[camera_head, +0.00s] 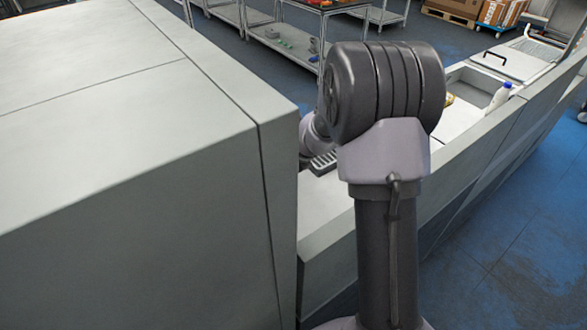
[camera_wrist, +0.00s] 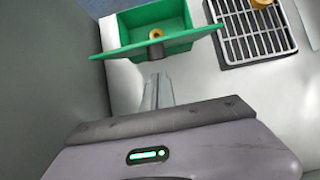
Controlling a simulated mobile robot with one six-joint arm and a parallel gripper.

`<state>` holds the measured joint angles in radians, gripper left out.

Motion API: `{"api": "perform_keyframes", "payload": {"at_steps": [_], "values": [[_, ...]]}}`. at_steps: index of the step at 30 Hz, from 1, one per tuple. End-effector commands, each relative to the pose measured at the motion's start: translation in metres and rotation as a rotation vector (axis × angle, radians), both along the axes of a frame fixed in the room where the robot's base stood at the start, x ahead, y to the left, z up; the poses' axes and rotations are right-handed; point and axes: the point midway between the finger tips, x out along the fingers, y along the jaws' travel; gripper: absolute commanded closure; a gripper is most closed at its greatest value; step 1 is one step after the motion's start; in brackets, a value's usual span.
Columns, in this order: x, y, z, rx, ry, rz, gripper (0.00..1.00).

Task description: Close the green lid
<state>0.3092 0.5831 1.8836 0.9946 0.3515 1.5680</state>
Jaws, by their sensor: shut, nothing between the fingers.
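In the wrist view a green box (camera_wrist: 178,17) stands on a light grey surface at the top. Its green lid (camera_wrist: 190,40) is open and shows as a thin slanted panel along the box's near side, seen almost edge-on. A dark round part (camera_wrist: 156,51) sits at the lid's middle. A small yellow ring-like thing (camera_wrist: 156,33) shows inside the box. My gripper (camera_wrist: 157,78) is shut and empty, with its fingertips just on the near side of the lid. I cannot tell whether they touch it. In the head view my arm and a grey block hide the box and gripper.
A dark-framed grate (camera_wrist: 252,32) lies right of the box, with a yellow thing (camera_wrist: 260,3) on it. A grey wall rises close on the left. In the head view a white bottle (camera_head: 499,96) stands farther along the counter (camera_head: 458,122).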

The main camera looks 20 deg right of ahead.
Motion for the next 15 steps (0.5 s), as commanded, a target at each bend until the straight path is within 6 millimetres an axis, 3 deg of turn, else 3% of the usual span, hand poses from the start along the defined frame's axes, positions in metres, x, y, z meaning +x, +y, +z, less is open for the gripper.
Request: {"api": "perform_keyframes", "payload": {"at_steps": [4, 15], "values": [[0.0103, 0.0023, 0.0055, 0.001, 0.001, 0.0, 1.0], [0.012, 0.0025, 0.0047, 0.0, 0.001, -0.001, 1.0]]}}
